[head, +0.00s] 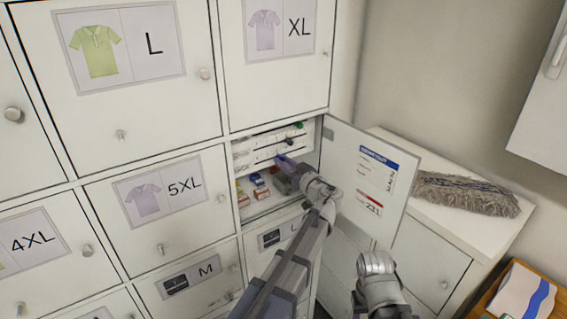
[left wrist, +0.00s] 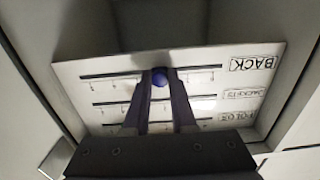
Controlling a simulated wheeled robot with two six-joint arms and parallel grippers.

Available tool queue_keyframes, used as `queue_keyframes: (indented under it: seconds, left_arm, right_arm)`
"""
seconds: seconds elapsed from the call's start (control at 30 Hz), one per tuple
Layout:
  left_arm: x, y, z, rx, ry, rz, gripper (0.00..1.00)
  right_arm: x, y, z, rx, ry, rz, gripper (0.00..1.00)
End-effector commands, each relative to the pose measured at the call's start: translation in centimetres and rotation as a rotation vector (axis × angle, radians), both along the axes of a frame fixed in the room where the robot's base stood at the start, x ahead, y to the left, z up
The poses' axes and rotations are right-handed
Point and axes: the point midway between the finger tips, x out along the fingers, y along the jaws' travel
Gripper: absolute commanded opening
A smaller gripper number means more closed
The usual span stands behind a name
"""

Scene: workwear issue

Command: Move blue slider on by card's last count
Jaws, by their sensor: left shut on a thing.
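The blue slider (left wrist: 160,77) is a round knob on a slot of the white slider board (left wrist: 205,62), which hangs inside an open locker. My left gripper (left wrist: 160,84) is shut on it, with a finger on each side. In the head view my left gripper (head: 283,163) reaches into the locker and hides most of the blue knob. A green knob (head: 298,125) and a dark knob (head: 289,142) sit on the slots above. The card (head: 377,170), blue-headed, is on the open door; its handwritten figures are too small to read surely.
The open locker door (head: 345,150) stands right of my left arm. Small coloured boxes (head: 258,182) lie on the locker floor. A red-topped label (head: 369,204) is under the card. A grey mop head (head: 465,193) lies on the white cabinet at right.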

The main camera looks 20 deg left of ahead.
Motion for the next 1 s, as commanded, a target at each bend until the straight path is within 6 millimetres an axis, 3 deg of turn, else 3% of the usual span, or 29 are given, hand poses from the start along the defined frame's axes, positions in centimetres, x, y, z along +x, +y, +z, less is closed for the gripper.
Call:
queue_keyframes:
  seconds: [0.33,0.67,0.7,0.93,1.0]
  left_arm:
    - [5.6,-4.0,0.0,0.000,0.000,-0.003,0.00]
    - [5.8,-4.5,0.0,0.000,0.000,-0.002,0.00]
    - [5.8,-4.5,0.0,0.000,0.000,-0.002,0.28]
    - [5.8,-4.4,0.0,0.000,0.000,-0.002,0.53]
    - [5.8,-4.4,0.0,0.000,0.000,-0.001,0.56]
  right_arm:
    - [0.0,0.0,0.0,0.000,0.000,0.000,0.50]
    - [0.0,0.0,0.0,0.000,0.000,0.000,0.50]
    - [0.0,0.0,0.0,0.000,0.000,0.000,0.50]
    - [0.0,0.0,0.0,0.000,0.000,0.000,0.50]
    - [0.0,0.0,0.0,0.000,0.000,0.000,0.50]
